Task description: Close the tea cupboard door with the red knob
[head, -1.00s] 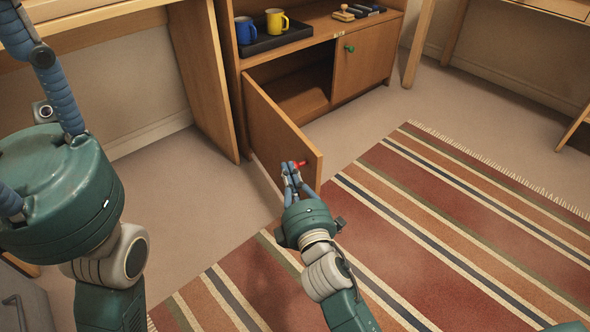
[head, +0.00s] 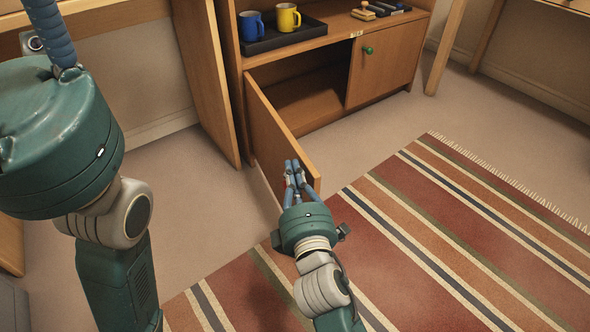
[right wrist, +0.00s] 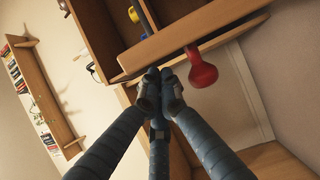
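The tea cupboard door (head: 277,130) stands wide open, swung out over the floor from its left side. Its red knob (right wrist: 202,75) shows in the right wrist view, just right of my fingertips and apart from them; in the head view my fingers hide it. My right gripper (head: 295,168) is at the free edge of the door, with its fingers drawn together and nothing seen between them. In the right wrist view the fingertips (right wrist: 160,78) are close to the door edge (right wrist: 190,38); contact is unclear. My left gripper (head: 52,35) is partly in view at upper left, its fingertips out of frame.
The other cupboard door (head: 385,70), with a green knob (head: 368,50), is closed. A dark tray (head: 285,38) with a blue mug (head: 251,25) and a yellow mug (head: 288,17) stands on top. A striped rug (head: 410,235) lies on the right; bare floor is left of the door.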

